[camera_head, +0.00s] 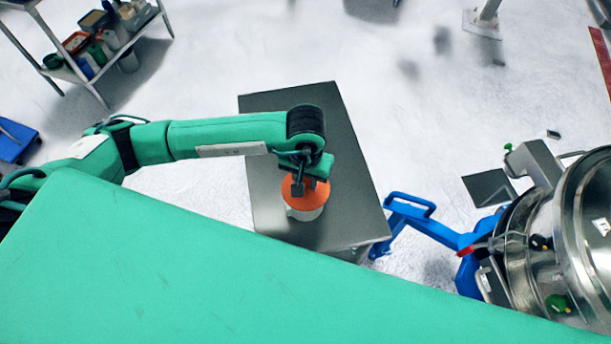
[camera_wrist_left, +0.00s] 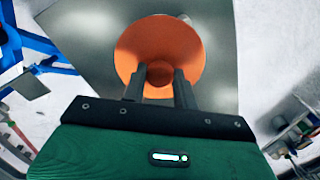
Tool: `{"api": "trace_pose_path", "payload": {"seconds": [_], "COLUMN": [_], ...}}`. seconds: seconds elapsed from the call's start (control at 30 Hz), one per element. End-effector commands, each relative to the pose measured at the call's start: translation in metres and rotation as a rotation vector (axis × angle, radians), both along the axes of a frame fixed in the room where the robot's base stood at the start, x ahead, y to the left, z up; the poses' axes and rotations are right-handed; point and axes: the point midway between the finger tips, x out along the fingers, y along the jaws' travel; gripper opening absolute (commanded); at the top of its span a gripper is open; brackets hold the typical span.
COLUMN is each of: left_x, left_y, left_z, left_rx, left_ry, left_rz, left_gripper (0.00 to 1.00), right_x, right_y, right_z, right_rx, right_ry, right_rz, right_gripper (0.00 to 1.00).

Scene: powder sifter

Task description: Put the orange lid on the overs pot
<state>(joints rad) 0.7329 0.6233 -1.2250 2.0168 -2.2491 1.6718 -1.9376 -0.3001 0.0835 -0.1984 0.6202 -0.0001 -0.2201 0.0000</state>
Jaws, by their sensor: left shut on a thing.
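The orange lid (camera_head: 304,194) sits at the top of the pale overs pot (camera_head: 305,214) on the steel table. My left gripper (camera_head: 298,186) is directly above the lid, pointing down, and shut on its central knob. In the left wrist view the round orange lid (camera_wrist_left: 160,45) fills the middle, with the two dark fingers of my left gripper (camera_wrist_left: 160,82) on either side of the knob. I cannot tell whether the lid is fully seated on the rim. My right gripper is not in view.
The steel table (camera_head: 280,110) has bare room behind and beside the pot. A blue frame (camera_head: 425,225) and a large steel sifter machine (camera_head: 570,225) stand to the right. A shelf (camera_head: 95,50) with containers is at the far left. A green part of my body covers the foreground.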

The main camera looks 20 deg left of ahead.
Motion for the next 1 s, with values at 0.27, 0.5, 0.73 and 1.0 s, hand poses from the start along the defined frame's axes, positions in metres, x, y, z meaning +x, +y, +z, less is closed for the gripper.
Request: {"api": "trace_pose_path", "payload": {"seconds": [0.27, 0.5, 0.73, 1.0], "left_x": [0.000, 0.000, 0.000, 0.001], "left_y": [0.000, 0.000, 0.000, 0.000], "left_z": [-0.005, -0.003, -0.001, 0.028], "left_rx": [0.000, 0.000, 0.000, -0.002], "left_ry": [0.000, 0.001, 0.001, -0.007], "left_rz": [0.000, 0.000, 0.000, -0.003], "left_gripper": [0.08, 0.51, 0.51, 0.51], "right_x": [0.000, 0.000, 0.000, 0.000], "right_y": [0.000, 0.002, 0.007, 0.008], "right_z": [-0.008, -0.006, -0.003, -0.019], "right_rx": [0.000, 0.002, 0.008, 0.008], "right_ry": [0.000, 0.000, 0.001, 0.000], "right_rz": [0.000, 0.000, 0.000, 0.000], "right_gripper": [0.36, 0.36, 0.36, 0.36]}}
